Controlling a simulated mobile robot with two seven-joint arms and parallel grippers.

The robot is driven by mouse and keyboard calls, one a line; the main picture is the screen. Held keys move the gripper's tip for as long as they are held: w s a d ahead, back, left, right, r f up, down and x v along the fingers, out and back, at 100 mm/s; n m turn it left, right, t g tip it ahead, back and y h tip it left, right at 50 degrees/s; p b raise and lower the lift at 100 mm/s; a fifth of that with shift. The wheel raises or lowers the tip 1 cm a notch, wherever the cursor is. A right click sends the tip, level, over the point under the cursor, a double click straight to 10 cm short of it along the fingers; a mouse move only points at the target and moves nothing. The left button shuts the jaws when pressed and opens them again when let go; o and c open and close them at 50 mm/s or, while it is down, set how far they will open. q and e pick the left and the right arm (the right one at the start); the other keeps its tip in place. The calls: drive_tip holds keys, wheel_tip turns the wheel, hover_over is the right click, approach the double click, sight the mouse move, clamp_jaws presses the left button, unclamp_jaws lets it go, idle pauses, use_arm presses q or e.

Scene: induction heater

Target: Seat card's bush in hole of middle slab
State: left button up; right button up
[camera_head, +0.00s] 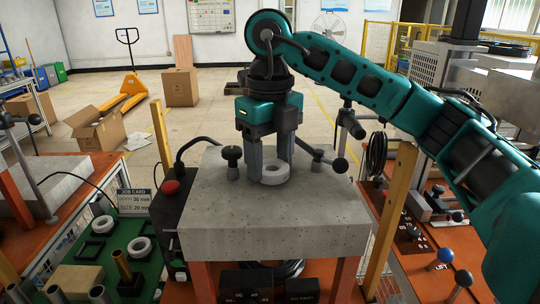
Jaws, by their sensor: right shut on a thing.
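My right gripper (268,166) reaches down from above over the middle slab (270,215), a thick grey speckled block. Its two grey fingers are shut on a pale ring-shaped bush (274,176) at the slab's top, towards the back. I cannot tell whether the bush touches the slab or sits in a hole; no hole is visible around it. The job card (135,201) stands at the left, reading 30 mm and size 20 mm. My left gripper is not in view.
Similar pale rings (139,247) and a brass cylinder (122,264) are on the green board at left. A red-topped button box (171,187) stands by the slab's left side. Black clamps (233,157) stand on the slab. The slab's front top is clear.

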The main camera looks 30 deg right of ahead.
drive_tip(key=o, duration=1.3)
drive_tip(key=shift+c, duration=0.2)
